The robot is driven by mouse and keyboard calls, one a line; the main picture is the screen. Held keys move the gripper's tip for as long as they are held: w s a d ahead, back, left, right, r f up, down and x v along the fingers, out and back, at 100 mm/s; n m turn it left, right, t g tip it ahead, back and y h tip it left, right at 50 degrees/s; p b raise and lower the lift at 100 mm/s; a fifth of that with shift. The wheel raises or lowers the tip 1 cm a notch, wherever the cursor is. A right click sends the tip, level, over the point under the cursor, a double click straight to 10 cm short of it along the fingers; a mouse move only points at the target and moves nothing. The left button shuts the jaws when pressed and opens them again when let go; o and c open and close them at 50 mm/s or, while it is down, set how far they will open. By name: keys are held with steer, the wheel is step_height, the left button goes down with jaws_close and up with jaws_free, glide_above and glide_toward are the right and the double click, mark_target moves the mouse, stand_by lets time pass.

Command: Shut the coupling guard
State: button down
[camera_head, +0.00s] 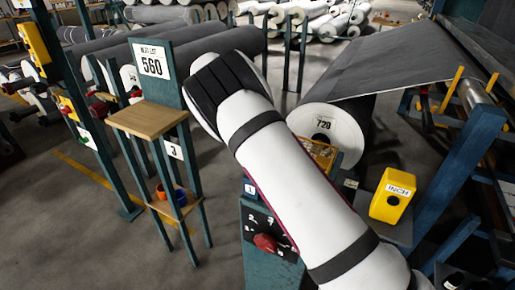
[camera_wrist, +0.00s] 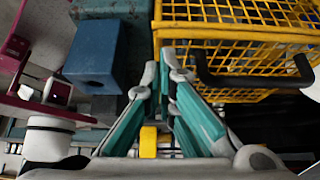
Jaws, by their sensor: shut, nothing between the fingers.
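The coupling guard (camera_wrist: 235,38) is a yellow mesh cage at the upper right of the wrist view, with a black bar handle (camera_wrist: 255,80) on its near side. In the head view a small part of the yellow guard (camera_head: 318,152) shows beside my arm, which hides the rest. My gripper (camera_wrist: 160,65) is shut and empty, its tips close to the guard's left edge and left of the handle. I cannot tell whether the tips touch the mesh. My gripper is hidden in the head view. How far the guard stands open cannot be told.
A blue block (camera_wrist: 95,58) lies left of my fingers in the wrist view. In the head view a yellow INCH box (camera_head: 392,196), a red knob (camera_head: 265,243) and the large grey roll marked 720 (camera_head: 330,130) surround my arm. A wooden stand (camera_head: 150,120) is at left.

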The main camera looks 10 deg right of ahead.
steer(key=shift+w+a+f+b, duration=0.15)
steer(key=shift+f+b, duration=0.2)
steer(key=shift+f, duration=0.3)
steer(key=shift+w+a+f+b, duration=0.1)
steer(key=shift+f+b, duration=0.2)
steer(key=shift+f, duration=0.35)
